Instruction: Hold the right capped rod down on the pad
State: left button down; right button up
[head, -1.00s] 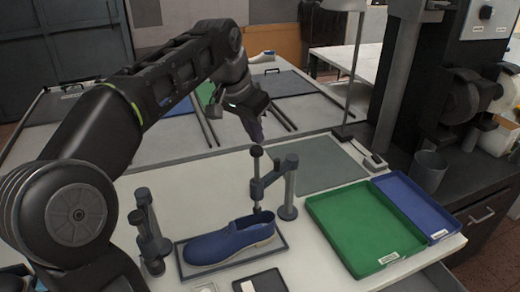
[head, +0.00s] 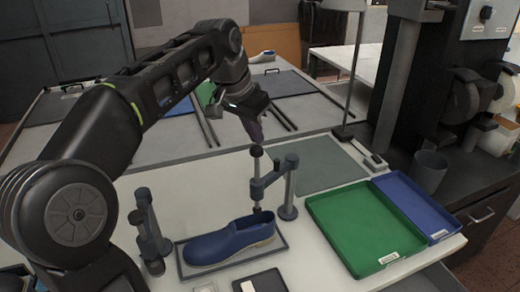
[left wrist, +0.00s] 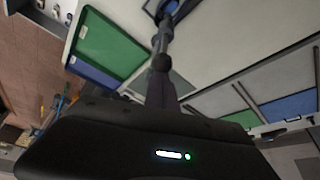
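The right capped rod (head: 257,180) stands upright in a blue-grey clamp arm on a post (head: 288,195). Its dark round cap (head: 257,151) is on top, and its lower end comes down at the open heel end of a blue shoe (head: 230,243). Whether it touches a pad there is hidden. My left gripper (head: 258,140) points down just above the cap, its fingers together and empty. In the left wrist view the cap (left wrist: 160,62) shows just past the fingertips (left wrist: 160,75); I cannot tell if they touch. My right gripper is not in view.
A second capped rod and post (head: 150,235) stand left of the shoe, near my left arm. The shoe lies in a shallow grey tray (head: 190,273). A green tray (head: 350,227) and a blue tray (head: 418,205) are at the right. A grey-green mat (head: 315,165) lies behind.

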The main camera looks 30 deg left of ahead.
aim_at(255, 164)
pick_arm(q)
jog(key=shift+f, duration=0.15)
jog(key=shift+f+b, duration=3.45)
jog(key=shift+f, duration=0.75)
jog(key=shift+s+f, duration=0.15)
jog(key=shift+f, duration=0.15)
jog(key=shift+r, duration=0.3)
dwell(0.5)
jog(key=shift+f, duration=0.2)
dwell(0.8)
jog(key=shift+p, duration=0.3)
dwell(1.2)
